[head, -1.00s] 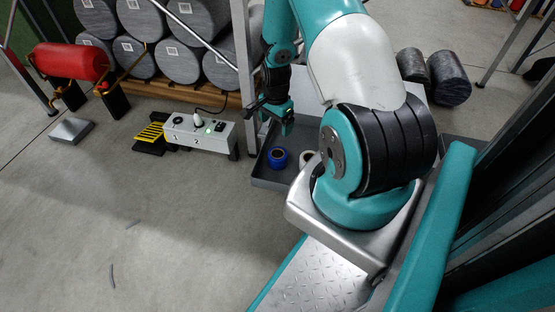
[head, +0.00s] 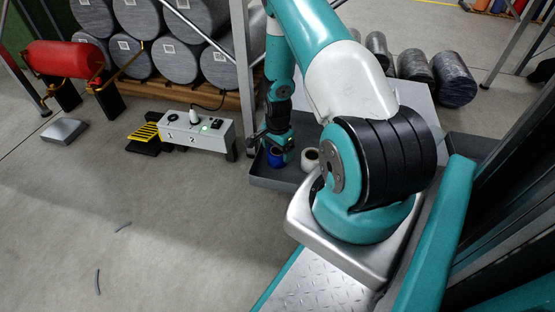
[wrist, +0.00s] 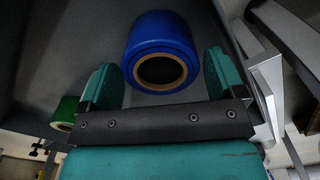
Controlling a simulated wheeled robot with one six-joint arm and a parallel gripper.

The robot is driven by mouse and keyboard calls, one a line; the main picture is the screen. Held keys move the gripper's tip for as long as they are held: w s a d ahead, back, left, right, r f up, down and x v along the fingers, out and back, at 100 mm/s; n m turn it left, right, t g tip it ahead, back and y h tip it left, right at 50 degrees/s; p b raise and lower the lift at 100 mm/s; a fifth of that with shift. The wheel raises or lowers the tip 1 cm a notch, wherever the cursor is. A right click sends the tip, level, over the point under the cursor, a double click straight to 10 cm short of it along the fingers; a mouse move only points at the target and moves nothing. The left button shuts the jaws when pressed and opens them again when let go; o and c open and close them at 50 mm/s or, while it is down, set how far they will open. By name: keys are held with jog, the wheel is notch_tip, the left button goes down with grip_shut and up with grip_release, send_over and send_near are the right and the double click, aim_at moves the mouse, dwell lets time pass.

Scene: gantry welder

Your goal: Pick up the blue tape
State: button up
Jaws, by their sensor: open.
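The blue tape (wrist: 161,40) is a thick roll with a brown cardboard core, lying in a dark grey tray. In the head view the blue tape (head: 275,160) shows just below my gripper, partly covered by it. My gripper (wrist: 165,78) is open in the wrist view, with one teal finger to the left of the roll and one to the right. The roll is between or just beyond the fingertips; I cannot tell how deep. No contact with the fingers is clear. In the head view my gripper (head: 278,142) is over the tray, its fingers hard to make out.
A white roll (head: 310,159) stands right of the blue tape in the grey tray (head: 268,183). A green roll (wrist: 66,112) shows at left in the wrist view. A grey control box (head: 197,131) and a metal post (head: 241,75) are left of the tray. Open floor lies front left.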

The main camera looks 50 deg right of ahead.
aim_at(278, 150)
notch_tip(278, 150, down, 4)
jog(key=shift+r+b, duration=0.1)
jog(key=shift+b, duration=0.95)
jog(key=shift+r, duration=0.1)
jog(key=c, duration=0.8)
jog(key=shift+r, duration=0.1)
